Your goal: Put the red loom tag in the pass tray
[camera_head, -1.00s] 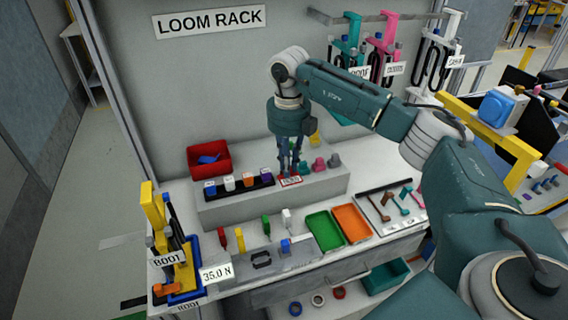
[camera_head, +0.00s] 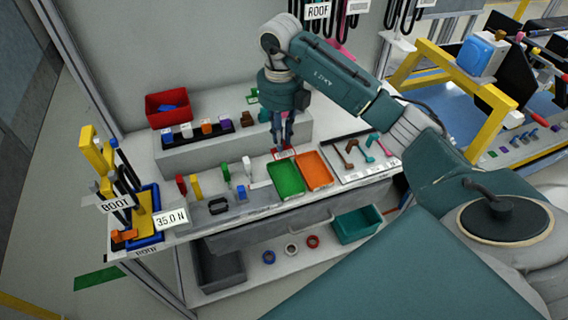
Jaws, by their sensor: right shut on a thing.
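The red loom tag (camera_head: 284,154), with a white label face, is at the fingertips of my right gripper (camera_head: 283,148). The gripper points down and is shut on it. The tag shows just behind the far edge of the green tray (camera_head: 287,179), in front of the grey raised block. An orange tray (camera_head: 314,171) lies to the right of the green one. Both trays look empty. No pass label is readable on either; the green one may be the pass tray. My left gripper is out of view.
A red bin (camera_head: 168,119) with a blue piece stands at the back left. A black strip of coloured blocks (camera_head: 196,134) sits on the raised block (camera_head: 235,146). Several upright coloured pieces stand left of the green tray. Hand tools (camera_head: 352,150) lie to its right.

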